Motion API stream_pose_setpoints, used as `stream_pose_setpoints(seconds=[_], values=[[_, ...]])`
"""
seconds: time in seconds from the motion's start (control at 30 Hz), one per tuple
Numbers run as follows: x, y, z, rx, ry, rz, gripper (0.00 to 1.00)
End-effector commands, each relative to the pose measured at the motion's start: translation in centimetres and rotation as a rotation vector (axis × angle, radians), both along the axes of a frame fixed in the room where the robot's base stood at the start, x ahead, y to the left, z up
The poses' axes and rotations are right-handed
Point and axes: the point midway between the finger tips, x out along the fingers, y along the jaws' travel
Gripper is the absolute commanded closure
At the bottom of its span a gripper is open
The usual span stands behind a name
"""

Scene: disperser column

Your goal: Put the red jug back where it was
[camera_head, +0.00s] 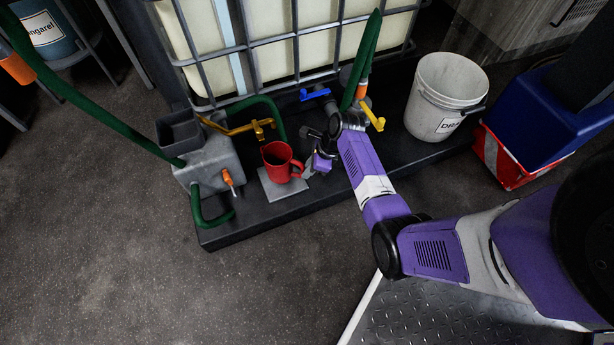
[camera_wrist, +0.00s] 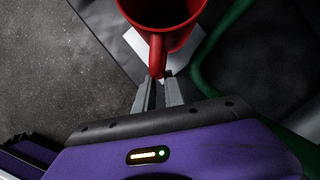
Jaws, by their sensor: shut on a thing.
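The red jug (camera_head: 277,163) is upright over a light grey square plate (camera_head: 284,188) on the black platform (camera_head: 330,192). I cannot tell whether its base touches the plate. Its handle points right, toward my gripper (camera_head: 310,170). In the wrist view, the red jug (camera_wrist: 172,12) is at the top, and my gripper (camera_wrist: 160,82) is shut on its handle. Part of the plate (camera_wrist: 137,42) shows beside the jug. The jug's far side is cut off in the wrist view.
A grey box with a funnel (camera_head: 208,155) and an orange-handled tap (camera_head: 229,180) stands left of the jug. A yellow-handled valve (camera_head: 255,128) is just behind it. Green hoses (camera_head: 210,215) run nearby. A white bucket (camera_head: 445,95) stands right. Open floor (camera_head: 100,230) lies left.

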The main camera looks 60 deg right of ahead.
Motion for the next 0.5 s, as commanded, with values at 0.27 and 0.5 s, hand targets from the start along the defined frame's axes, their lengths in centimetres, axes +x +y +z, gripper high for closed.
stream_pose_setpoints(seconds=[0.27, 0.5], values=[[0.0, 0.0, -3.0, 0.0, 0.0, 0.0, 1.0], [0.0, 0.0, -2.9, 0.0, 0.0, 0.0, 1.0]])
